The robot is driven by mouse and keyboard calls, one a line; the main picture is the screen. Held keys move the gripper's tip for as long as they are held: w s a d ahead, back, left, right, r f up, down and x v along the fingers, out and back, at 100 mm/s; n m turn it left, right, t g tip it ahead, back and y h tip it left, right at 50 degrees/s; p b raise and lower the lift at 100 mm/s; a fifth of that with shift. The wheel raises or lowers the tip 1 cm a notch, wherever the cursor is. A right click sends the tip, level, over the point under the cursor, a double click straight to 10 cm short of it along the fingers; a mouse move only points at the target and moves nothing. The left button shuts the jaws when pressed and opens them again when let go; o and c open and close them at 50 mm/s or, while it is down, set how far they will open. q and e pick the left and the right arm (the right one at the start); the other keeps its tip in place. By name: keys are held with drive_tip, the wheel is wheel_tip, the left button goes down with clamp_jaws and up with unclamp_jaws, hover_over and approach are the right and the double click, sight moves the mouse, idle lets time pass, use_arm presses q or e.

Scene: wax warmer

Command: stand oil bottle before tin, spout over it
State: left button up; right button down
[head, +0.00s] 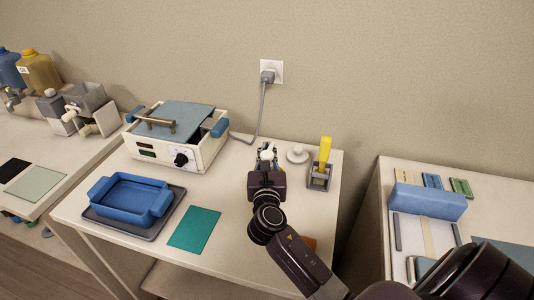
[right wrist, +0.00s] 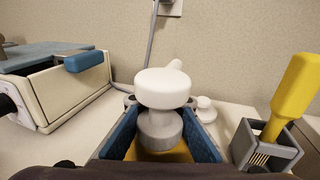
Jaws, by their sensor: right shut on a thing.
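My right gripper (head: 267,160) is on the right part of the middle table, behind the teal mat. It is shut on a bottle with a white cap, which I take for the oil bottle (right wrist: 160,88). In the right wrist view its grey collar and a bit of yellow body show between my blue finger pads. A short white spout points away to the back right. The bottle looks upright; its base is hidden. A blue two-handled pan (head: 130,180), probably the tin, sits on a dark tray (head: 104,226) at the table's left front, well apart from the bottle. My left gripper is out of view.
A white knob-like piece (head: 297,155) and a grey holder (head: 318,182) with a yellow-handled tool are close to my right gripper's right. A flat teal mat (head: 194,229) lies beside the tray.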

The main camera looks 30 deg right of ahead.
drive_tip(key=shift+f, duration=0.35)
drive_tip(key=c, duration=2)
unclamp_jaws()
drive_tip(key=b+v, duration=0.2)
drive_tip(key=v, duration=1)
drive_tip(key=shift+r, duration=0.2)
